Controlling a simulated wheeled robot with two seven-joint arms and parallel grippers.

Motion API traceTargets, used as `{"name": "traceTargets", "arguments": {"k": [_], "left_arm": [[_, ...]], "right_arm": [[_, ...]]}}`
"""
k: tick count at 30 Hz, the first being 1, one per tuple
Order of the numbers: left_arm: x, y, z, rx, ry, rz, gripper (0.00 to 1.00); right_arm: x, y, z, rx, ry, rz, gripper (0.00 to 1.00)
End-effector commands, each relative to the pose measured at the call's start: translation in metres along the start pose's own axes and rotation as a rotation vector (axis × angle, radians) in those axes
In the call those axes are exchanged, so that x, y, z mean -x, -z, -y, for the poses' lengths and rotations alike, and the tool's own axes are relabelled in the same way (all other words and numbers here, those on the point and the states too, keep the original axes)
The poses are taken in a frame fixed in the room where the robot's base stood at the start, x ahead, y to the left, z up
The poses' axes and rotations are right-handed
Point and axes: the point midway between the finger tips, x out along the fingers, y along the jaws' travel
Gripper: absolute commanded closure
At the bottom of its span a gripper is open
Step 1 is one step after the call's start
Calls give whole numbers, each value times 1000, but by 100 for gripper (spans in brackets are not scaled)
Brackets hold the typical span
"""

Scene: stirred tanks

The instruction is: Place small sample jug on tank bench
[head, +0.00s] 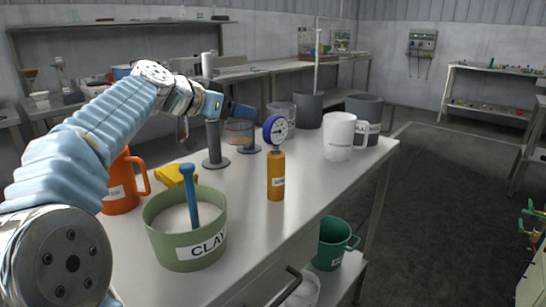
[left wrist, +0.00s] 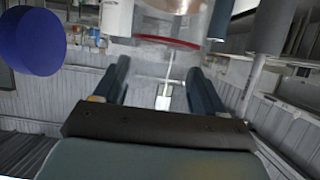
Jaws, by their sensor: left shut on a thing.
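My left gripper (head: 240,111) reaches in over the far left part of the tank bench (head: 240,215). It is shut on a clear small sample jug (head: 238,134), which shows only partly beneath the dark fingers. In the left wrist view the clear jug (left wrist: 165,60), with a red line on it, lies between the two fingers (left wrist: 155,80). The jug is close to a dark round-based stand (head: 215,160); I cannot tell whether it touches the bench. My right gripper is out of view.
On the bench stand a green CLAY tub (head: 170,240), an orange jug (head: 122,190), a yellow bottle (head: 276,178) with a blue gauge (head: 275,130), a white jug (head: 339,137) and grey containers. Clear bench top lies right of the yellow bottle. A green bucket (head: 333,244) sits below.

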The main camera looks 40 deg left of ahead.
Motion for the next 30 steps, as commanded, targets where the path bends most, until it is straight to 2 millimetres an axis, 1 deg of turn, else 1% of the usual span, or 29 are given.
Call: {"name": "traceTargets", "arguments": {"k": [3,6,10,16,19,26,30], "left_arm": [[-8,-23,0,4,1,5,61],[-15,-39,0,3,0,3,61],[-21,-52,0,1,1,2,61],[-33,-80,0,2,0,3,61],[-35,-87,0,1,2,2,61],[-36,-88,0,0,1,1,61],[-37,-91,0,0,1,0,61]], "right_arm": [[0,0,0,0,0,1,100],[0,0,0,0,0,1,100],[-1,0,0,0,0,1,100],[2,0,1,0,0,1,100],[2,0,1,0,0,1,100],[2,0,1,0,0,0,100],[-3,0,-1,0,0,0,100]]}}
